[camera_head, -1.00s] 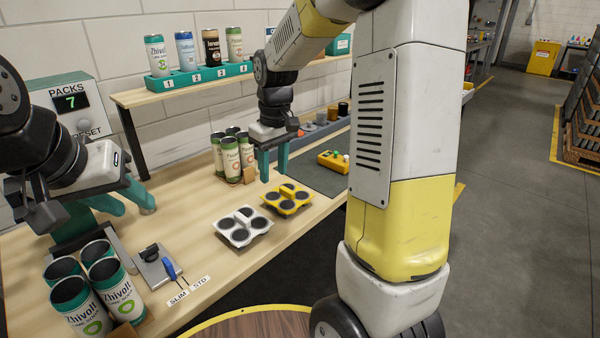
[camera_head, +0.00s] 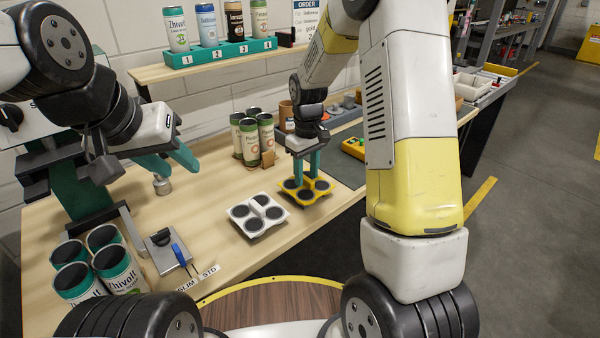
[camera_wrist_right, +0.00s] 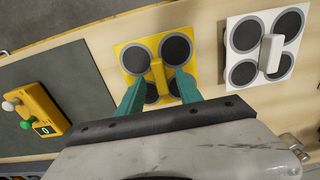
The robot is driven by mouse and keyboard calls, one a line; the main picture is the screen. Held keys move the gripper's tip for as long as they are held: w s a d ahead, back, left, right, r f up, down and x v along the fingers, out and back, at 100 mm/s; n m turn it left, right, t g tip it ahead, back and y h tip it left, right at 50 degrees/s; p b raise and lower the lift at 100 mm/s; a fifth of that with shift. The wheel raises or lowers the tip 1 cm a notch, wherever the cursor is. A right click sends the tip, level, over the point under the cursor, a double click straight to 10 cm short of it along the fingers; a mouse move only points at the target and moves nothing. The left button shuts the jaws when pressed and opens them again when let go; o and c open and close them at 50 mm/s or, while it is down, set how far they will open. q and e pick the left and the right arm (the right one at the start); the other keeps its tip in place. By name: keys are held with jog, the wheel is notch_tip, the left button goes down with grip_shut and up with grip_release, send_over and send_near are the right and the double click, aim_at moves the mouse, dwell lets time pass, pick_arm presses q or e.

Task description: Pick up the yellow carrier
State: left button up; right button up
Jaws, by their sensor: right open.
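The yellow carrier (camera_head: 306,197) lies on the wooden table near its front edge. It has dark round wells and a raised yellow handle, and it also shows in the right wrist view (camera_wrist_right: 158,72). My right gripper (camera_head: 305,180) points down over the carrier, its green fingers on either side of the handle. In the right wrist view the fingertips (camera_wrist_right: 159,80) are apart, with the handle between them. Whether they touch it I cannot tell. My left gripper (camera_head: 175,165) is at the left above the table, its green fingers spread and empty.
A white carrier (camera_head: 257,228) lies just left of the yellow one. Tall cans (camera_head: 250,142) stand behind it, and more cans (camera_head: 82,282) stand at the front left. A yellow control box (camera_head: 354,147) sits on the dark mat (camera_head: 338,163) to the right. A shelf holds numbered cans.

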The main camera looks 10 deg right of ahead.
jog(key=shift+f, duration=0.35)
grip_shut()
jog(key=shift+r, duration=0.1)
